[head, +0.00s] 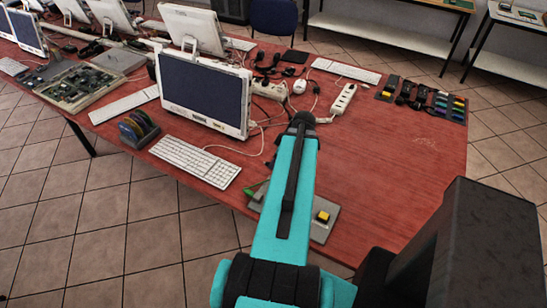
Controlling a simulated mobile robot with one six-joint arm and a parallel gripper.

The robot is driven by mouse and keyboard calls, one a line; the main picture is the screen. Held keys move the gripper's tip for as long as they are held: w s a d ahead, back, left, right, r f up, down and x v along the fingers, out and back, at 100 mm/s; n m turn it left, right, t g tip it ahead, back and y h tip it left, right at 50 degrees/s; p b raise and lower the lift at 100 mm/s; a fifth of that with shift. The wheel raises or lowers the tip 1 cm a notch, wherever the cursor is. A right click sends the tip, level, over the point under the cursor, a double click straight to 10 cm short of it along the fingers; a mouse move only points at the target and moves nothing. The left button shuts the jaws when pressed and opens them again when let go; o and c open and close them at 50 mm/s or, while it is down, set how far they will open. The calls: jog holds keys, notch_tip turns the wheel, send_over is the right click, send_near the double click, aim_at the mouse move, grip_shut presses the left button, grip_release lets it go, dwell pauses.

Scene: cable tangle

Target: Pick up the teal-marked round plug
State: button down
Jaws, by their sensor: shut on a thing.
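My teal arm reaches from the bottom of the head view up over the table, ending in a dark joint. My gripper is hidden behind this arm, so neither its jaws nor anything in them shows. I cannot make out a teal-marked round plug. Several small dark pieces with coloured marks (442,104) lie in rows on a mat at the table's right end, too small to tell apart. A grey plate (322,232) at the front edge bears a yellow block (323,216); my arm covers part of it.
Dark cables (268,66) tangle at the back middle. A white power strip (344,98) stands right of my arm's end. A monitor (203,93) and a keyboard (195,161) are on the left. The red table (390,165) is clear at the front right.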

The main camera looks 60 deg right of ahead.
jog(key=shift+s+a+r+p, duration=0.25)
jog(key=shift+s+a+p, duration=0.25)
jog(key=shift+p, duration=2.15)
jog(key=shift+a+f+p, duration=0.15)
jog(key=shift+a+p, duration=0.05)
jog(key=shift+p, duration=0.2)
